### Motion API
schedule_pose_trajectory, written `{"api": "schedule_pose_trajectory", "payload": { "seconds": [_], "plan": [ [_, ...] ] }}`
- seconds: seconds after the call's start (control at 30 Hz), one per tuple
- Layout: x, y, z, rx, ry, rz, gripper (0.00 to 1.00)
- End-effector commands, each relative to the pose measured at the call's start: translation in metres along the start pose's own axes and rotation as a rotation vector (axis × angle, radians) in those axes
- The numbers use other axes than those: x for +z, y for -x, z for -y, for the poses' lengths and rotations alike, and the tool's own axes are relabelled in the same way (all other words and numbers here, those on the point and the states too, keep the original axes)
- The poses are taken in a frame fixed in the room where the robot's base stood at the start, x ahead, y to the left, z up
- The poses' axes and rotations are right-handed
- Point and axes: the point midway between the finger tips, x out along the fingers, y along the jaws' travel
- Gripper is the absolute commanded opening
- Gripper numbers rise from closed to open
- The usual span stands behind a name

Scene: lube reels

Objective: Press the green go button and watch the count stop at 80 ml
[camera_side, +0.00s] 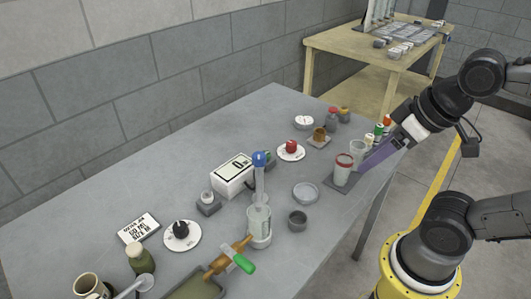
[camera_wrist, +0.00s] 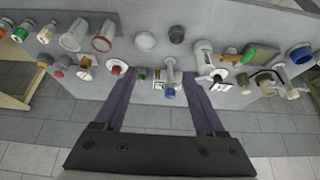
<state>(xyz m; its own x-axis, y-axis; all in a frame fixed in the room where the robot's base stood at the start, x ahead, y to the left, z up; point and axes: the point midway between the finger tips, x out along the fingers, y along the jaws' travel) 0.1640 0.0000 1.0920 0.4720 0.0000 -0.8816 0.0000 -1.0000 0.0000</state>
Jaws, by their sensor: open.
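A white counter box (camera_side: 233,175) stands mid-table in the side view, its display showing a 0; any further characters are too small to read. The clear green part is a handle (camera_side: 243,263) on a brass valve (camera_side: 222,265) at the near edge, also in the wrist view (camera_wrist: 247,54). A small grey box with a pale round top (camera_side: 207,202) sits beside the counter. My gripper (camera_side: 368,163) is open and empty at the table's right end, by the cups. In the wrist view its purple fingers (camera_wrist: 161,80) are spread apart.
A blue-topped upright pump (camera_side: 259,190) stands before the counter. A red knob (camera_side: 291,146) and black knob (camera_side: 180,229) sit on white discs. A red-rimmed cup (camera_side: 343,169) is close to my gripper. The table's right front corner is fairly clear.

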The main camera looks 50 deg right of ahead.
Motion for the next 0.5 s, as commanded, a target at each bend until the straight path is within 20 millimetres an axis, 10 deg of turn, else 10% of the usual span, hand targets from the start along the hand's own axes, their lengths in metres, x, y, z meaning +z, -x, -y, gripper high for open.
{"api": "schedule_pose_trajectory", "payload": {
  "seconds": [0.37, 0.5],
  "plan": [
    [0.0, 0.0, 0.0, 0.0, 0.0, 0.0, 0.02],
    [0.0, 0.0, 0.0, 0.0, 0.0, 0.0, 0.0]
  ]
}}
